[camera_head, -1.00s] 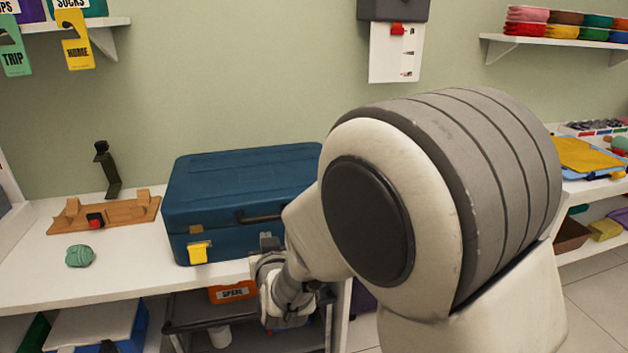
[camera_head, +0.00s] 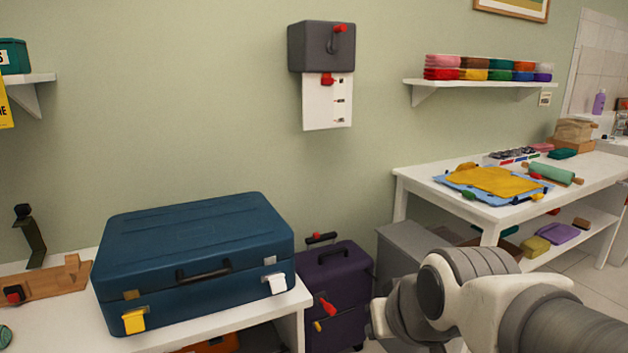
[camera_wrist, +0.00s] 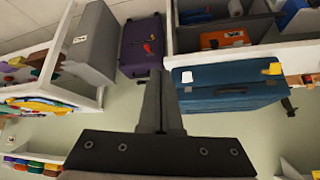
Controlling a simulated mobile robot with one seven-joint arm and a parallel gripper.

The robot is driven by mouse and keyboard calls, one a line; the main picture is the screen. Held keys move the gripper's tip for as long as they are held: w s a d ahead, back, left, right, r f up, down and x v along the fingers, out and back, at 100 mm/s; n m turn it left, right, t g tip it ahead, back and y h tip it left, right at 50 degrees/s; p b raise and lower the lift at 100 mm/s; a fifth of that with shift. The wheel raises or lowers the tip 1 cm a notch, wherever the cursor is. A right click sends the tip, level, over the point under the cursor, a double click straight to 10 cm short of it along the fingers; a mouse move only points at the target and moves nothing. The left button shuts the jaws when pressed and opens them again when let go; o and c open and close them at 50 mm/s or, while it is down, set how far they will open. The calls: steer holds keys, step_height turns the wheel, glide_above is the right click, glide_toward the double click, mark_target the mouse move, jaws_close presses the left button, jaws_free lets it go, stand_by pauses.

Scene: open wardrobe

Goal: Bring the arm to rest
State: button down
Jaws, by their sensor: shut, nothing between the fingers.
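My gripper (camera_wrist: 159,78) is shut and empty. Its two fingers lie together in the middle of the wrist view, which shows the room upside down. In the head view my arm (camera_head: 470,295) is folded low at the right, and the fingers cannot be made out there. The arm shows apart from the closed blue suitcase (camera_head: 200,250) on the white bench. The suitcase also shows in the wrist view (camera_wrist: 232,88), to the right of the fingers.
A purple suitcase (camera_head: 338,270) stands on the floor beside the bench (camera_head: 235,327). A grey bin (camera_head: 405,248) is behind my arm. A white table (camera_head: 520,212) with yellow and blue cloths is at the right. A dark box (camera_head: 310,52) hangs on the wall.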

steer(key=s+d+m+g+h, duration=0.2)
steer(key=s+d, duration=0.3)
steer(key=s, duration=0.4)
step_height(320, 180, up, 21)
steer(key=p, duration=2.1)
steer(key=shift+w+n, duration=0.3)
steer(key=shift+w, duration=0.15)
